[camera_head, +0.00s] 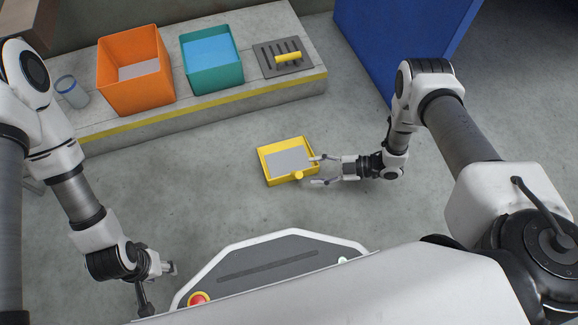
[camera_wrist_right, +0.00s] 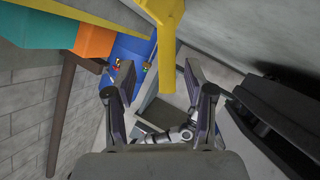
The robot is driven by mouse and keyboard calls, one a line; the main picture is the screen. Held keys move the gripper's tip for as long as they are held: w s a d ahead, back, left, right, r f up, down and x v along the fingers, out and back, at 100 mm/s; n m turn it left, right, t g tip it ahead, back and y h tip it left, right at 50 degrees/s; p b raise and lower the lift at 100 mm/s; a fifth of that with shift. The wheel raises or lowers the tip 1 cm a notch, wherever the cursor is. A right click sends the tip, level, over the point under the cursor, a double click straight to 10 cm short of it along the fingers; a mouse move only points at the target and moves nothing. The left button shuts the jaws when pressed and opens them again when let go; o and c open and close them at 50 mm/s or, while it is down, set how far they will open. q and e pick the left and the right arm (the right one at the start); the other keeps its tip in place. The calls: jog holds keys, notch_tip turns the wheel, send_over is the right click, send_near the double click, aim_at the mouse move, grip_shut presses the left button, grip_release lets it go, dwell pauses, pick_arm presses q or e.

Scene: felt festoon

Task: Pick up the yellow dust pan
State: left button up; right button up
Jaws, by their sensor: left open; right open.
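The yellow dust pan (camera_head: 264,167) lies on the grey floor in the head view, its tray lined with a grey panel. Its short yellow handle (camera_head: 298,176) points toward the lower right. My right gripper (camera_head: 314,170) is open at the pan's right side, with its fingers at either side of the handle end. In the right wrist view a yellow bar (camera_wrist_right: 169,70), seemingly the handle, comes down from the top between the open fingers (camera_wrist_right: 158,68). I cannot tell whether they touch it. My left gripper (camera_head: 163,279) is open and empty at lower left, far from the pan.
A blue panel (camera_head: 395,45) stands at the back right. Floor around the pan is clear.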

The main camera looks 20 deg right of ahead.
aim_at(295, 174)
jog(key=b+x, duration=0.1)
jog(key=x, duration=0.1)
jog(key=b+x, duration=0.2)
jog(key=x, duration=0.1)
jog(key=f+b+x, duration=0.1)
jog(key=x, duration=0.1)
jog(key=shift+s+a+b, duration=0.15)
jog(key=shift+s+b, duration=0.1)
jog(key=shift+b, duration=0.05)
jog(key=shift+r, duration=0.15)
grip_shut()
